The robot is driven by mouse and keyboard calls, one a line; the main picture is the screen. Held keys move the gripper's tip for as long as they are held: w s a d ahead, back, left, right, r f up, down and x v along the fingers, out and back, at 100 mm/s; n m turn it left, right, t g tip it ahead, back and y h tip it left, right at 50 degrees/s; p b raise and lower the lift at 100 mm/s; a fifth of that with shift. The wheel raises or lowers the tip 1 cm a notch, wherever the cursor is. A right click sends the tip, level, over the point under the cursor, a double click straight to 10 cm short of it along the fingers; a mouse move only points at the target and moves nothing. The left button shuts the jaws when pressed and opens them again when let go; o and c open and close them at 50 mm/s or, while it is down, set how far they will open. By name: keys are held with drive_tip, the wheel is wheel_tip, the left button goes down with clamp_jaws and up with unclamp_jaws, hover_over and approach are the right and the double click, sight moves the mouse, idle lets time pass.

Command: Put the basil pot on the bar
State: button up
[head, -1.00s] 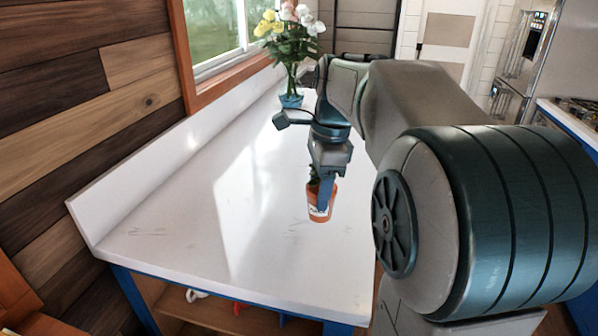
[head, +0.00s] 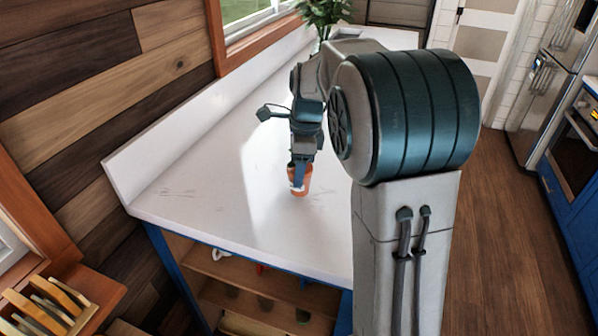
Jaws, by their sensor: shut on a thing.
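The basil pot (head: 306,181) is a small orange terracotta pot with a white label. It is upright over the white countertop (head: 215,205), right of the counter's middle. My gripper (head: 300,172) comes down from above and is shut on the pot, its fingers covering much of the front. The plant's leaves are mostly hidden behind the gripper. Whether the pot's base touches the counter, I cannot tell. No surface here is marked as the bar.
A vase of leafy flowers (head: 323,14) stands at the counter's far end by the window. Open shelves (head: 240,270) lie under the near edge. A wooden rack (head: 45,308) sits on a ledge at lower left. Wood floor (head: 500,210) is clear to the right.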

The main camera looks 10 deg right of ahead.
sight(301, 192)
drive_tip(key=shift+f, duration=1.2)
drive_tip(key=o, duration=1.1)
drive_tip(key=shift+f, duration=0.15)
